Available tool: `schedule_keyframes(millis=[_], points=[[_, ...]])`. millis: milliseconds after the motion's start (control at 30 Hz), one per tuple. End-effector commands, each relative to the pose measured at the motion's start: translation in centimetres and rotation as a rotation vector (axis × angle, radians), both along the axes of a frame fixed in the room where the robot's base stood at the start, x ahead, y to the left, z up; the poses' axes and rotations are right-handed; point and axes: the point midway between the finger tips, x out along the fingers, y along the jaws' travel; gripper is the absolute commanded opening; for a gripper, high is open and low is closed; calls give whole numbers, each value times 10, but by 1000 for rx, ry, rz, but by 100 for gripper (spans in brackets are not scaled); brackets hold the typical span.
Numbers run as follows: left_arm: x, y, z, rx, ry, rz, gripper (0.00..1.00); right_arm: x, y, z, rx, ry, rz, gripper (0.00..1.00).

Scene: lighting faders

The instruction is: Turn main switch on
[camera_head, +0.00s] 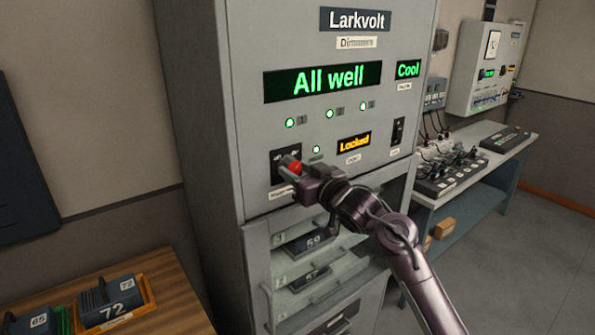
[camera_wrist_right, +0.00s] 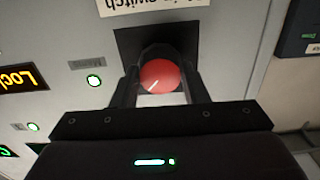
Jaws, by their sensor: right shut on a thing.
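The main switch is a round red knob (camera_head: 295,167) on a black plate (camera_head: 279,160), low on the left of the grey Larkvolt cabinet's front panel. The gripper hides part of the plate's markings in the head view. My left gripper is not in view.
The cabinet display (camera_head: 322,82) reads "All well", a smaller one (camera_head: 408,69) "Cool", and an amber one (camera_head: 354,142) "Locked". Several green lamps glow. Below is a glazed bay (camera_head: 330,290) with numbered modules. A wooden table (camera_head: 165,290) with numbered modules stands at left.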

Motion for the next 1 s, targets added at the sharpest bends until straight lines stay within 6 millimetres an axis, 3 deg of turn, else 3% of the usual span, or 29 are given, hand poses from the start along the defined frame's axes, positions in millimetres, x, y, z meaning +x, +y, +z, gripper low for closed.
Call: schedule_keyframes(millis=[133, 167, 300, 667, 1000], points=[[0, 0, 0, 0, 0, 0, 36, 0, 1, -2, 0, 4, 1, 18], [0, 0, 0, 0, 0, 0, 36, 0, 1, -2, 0, 4, 1, 44], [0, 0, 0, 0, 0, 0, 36, 0, 0, -1, 0, 2, 1, 62], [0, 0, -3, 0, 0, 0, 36, -4, -3, -2, 0, 0, 0, 62], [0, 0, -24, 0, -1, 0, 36, -44, -32, -4, -2, -1, -1, 62]])
